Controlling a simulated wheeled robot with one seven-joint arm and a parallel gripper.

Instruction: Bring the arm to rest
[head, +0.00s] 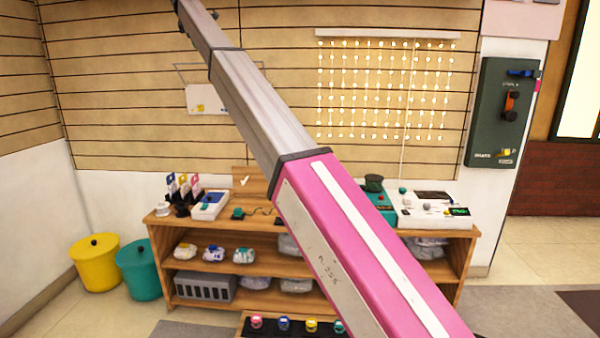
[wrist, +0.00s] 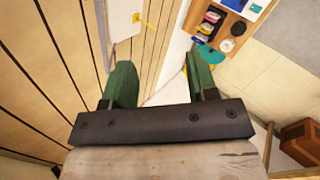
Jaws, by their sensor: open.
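My arm (head: 330,230) crosses the head view from the lower right to the top left, with a pink section near and grey sections beyond. Its far end leaves the top edge, so the gripper is outside the head view. In the wrist view my gripper (wrist: 160,85) shows two green fingers standing wide apart with nothing between them. It is open and empty. The slatted wall (wrist: 50,70) fills the left of the wrist view close beside the gripper. Whether anything touches the wall I cannot tell.
A wooden shelf unit (head: 200,262) with devices and packets stands below the arm. Yellow (head: 96,268) and teal (head: 138,270) bins stand to its left. A light curtain (head: 345,90) and a green wall panel (head: 495,110) hang on the right. Floor (head: 535,255) is free at right.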

